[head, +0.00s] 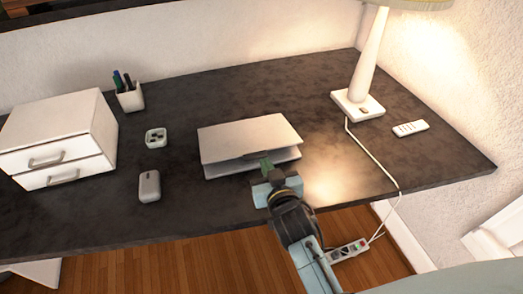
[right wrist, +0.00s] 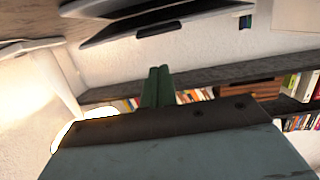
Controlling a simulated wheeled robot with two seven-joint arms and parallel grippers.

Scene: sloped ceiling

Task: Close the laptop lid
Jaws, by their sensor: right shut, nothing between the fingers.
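The silver laptop (head: 245,138) lies on the dark desk with its lid folded low over the base. A narrow gap shows between lid and base along the front edge. In the right wrist view the laptop (right wrist: 170,22) shows at the top as two thin slabs, apart at the near side. My right gripper (head: 266,163) is at the middle of the laptop's front edge, its green fingers shut together and empty. The fingers also show in the right wrist view (right wrist: 158,86), apart from the laptop there. Contact in the head view is unclear. My left gripper is not in view.
A lamp (head: 358,104) and a remote (head: 410,128) are to the right. A power strip (head: 347,250) lies below the desk.

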